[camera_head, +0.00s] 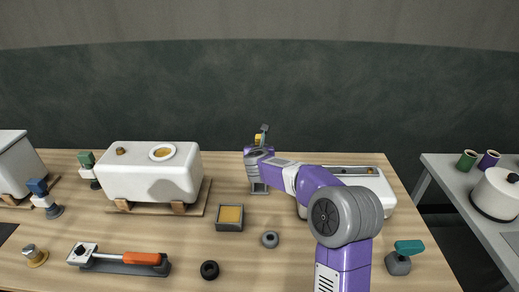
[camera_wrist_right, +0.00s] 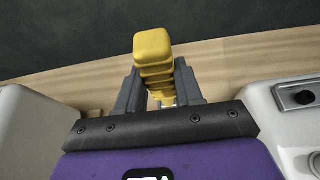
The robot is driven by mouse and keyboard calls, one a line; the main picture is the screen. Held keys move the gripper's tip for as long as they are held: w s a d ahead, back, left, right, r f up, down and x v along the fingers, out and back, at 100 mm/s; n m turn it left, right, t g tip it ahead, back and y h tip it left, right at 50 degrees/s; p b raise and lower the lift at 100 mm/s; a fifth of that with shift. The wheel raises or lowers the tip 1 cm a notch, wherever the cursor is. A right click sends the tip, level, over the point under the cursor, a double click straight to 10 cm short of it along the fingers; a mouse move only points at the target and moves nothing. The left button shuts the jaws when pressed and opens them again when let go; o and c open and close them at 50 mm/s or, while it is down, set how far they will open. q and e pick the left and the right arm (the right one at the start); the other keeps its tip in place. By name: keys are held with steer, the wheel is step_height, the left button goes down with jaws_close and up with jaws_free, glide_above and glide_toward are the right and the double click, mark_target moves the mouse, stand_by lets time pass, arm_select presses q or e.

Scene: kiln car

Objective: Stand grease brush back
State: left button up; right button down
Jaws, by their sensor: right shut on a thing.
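My right gripper (camera_head: 260,140) is shut on a yellow ribbed handle, which I take to be the grease brush (camera_head: 258,139). It is raised above the far part of the table. In the right wrist view the handle (camera_wrist_right: 153,50) stands between the two grey fingers of the right gripper (camera_wrist_right: 160,90), its blunt yellow end toward the top. The brush's lower end is hidden. A small grey stand-like piece (camera_head: 259,188) shows below the hand; I cannot tell whether it is the brush's holder. My left gripper is out of view.
A white tank (camera_head: 150,178) stands at the left; a white box (camera_head: 375,188) lies behind my right arm. A grey tray with a yellow pad (camera_head: 229,226), a grey ring (camera_head: 270,239), a black ring (camera_head: 210,270) and an orange-handled tool (camera_head: 140,259) lie in front.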

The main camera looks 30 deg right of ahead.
steer(key=shift+f+b, duration=2.05)
steer(key=shift+b, duration=0.3)
stand_by(0.8)
steer(key=shift+f+b, duration=0.7)
steer(key=shift+f, duration=0.3)
stand_by(0.4)
steer(key=c, duration=0.6)
jaws_free()
steer(key=shift+c, duration=0.2)
steer(key=v, duration=0.8)
stand_by(0.9)
steer(key=shift+r, duration=0.1)
